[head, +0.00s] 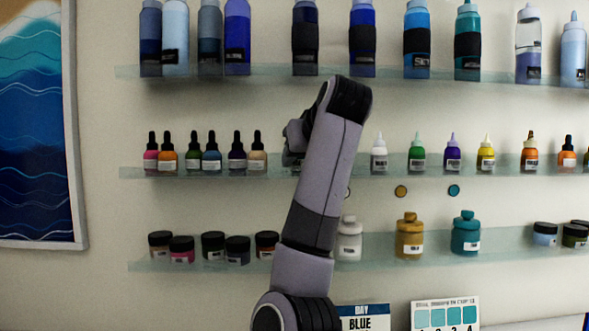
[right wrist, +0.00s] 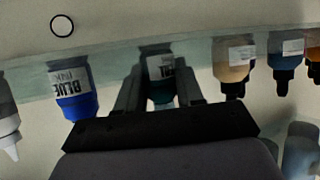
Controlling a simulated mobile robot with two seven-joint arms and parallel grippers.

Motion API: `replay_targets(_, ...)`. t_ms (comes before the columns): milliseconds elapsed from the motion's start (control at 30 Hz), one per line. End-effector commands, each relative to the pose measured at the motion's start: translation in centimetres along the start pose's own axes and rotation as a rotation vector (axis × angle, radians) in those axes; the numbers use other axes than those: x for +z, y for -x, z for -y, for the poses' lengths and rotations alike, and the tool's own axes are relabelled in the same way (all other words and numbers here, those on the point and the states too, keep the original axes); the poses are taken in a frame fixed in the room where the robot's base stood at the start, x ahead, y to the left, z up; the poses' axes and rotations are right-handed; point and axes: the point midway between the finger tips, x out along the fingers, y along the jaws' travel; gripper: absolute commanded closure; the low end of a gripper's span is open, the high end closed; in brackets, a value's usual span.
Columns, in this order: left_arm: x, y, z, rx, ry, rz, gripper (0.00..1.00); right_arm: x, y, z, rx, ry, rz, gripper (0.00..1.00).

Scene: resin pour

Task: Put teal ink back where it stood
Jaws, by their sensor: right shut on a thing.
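The teal ink (right wrist: 160,66) is a small dark teal bottle with a pale label, seen upside down in the right wrist view. My right gripper (right wrist: 159,80) is shut on it, one finger on each side. Its base is at the glass middle shelf (right wrist: 110,62); I cannot tell whether it touches. In the head view my right arm covers most of the gripper and bottle, just right of the beige ink (head: 258,160). The blue ink (right wrist: 74,92) stands on the other side, apart from the fingers. My left gripper is not in view.
Several dropper bottles stand left along the middle shelf (head: 330,172), and nozzle bottles, such as a white one (head: 379,156), stand right. Large bottles fill the upper shelf (head: 270,70). Jars and a gold bottle (head: 410,237) stand on the lower shelf (head: 385,248).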

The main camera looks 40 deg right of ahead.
Motion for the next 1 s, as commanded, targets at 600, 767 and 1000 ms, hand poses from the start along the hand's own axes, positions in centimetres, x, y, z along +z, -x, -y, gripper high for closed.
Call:
replay_targets(600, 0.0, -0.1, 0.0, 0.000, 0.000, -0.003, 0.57, 0.2, -0.1, 0.0, 0.000, 0.000, 0.000, 0.38)
replay_targets(767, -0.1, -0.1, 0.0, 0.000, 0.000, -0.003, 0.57, 0.2, -0.1, 0.0, 0.000, 0.000, 0.000, 0.38)
replay_targets(1000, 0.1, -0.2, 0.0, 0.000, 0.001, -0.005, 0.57, -0.1, 2.2, 0.0, 0.000, 0.000, -0.005, 0.38)
